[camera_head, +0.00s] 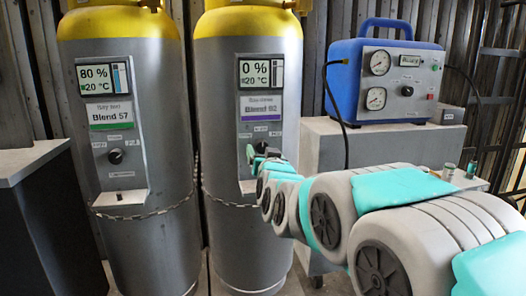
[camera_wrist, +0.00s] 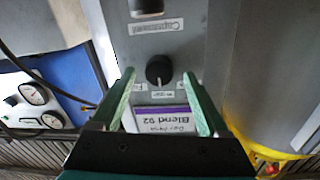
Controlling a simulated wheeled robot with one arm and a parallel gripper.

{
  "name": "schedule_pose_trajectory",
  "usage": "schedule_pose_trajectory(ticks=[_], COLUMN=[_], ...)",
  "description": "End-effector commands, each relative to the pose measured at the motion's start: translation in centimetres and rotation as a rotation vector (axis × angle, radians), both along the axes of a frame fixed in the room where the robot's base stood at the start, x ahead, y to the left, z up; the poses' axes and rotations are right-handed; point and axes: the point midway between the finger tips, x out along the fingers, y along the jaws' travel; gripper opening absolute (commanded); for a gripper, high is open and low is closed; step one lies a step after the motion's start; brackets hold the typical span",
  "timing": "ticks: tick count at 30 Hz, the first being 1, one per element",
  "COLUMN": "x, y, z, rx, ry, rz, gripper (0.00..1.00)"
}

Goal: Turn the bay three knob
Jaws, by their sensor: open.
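Two grey cylinders with yellow tops stand side by side in the head view. The left cylinder (camera_head: 145,215) has a panel reading 80 %, labelled Blend 57, with a black knob (camera_head: 115,156). The right cylinder (camera_head: 245,235) reads 0 % and has a purple Blend label (camera_head: 261,108). Contact with the knob cannot be told.
A blue machine (camera_head: 385,80) with gauges and a hose stands on a grey block (camera_head: 325,150) at the right. A chain (camera_head: 150,214) runs across the cylinders. A dark cabinet (camera_head: 50,225) stands at the left. Small ledges jut out below the panels.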

Motion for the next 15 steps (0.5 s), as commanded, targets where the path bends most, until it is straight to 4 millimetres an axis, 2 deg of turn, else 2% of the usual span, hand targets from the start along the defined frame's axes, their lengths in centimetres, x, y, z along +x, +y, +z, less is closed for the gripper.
schedule_pose_trajectory(ticks=[5,13,15], x=[1.26,1.42,1.41], y=[0.25,0.28,0.27], z=[-0.07,-0.06,-0.06], rx=[-0.001,-0.001,-0.001], ry=[0.002,0.002,0.002], rz=[0.000,0.000,-0.001], gripper=[0.78,0.78,0.71])
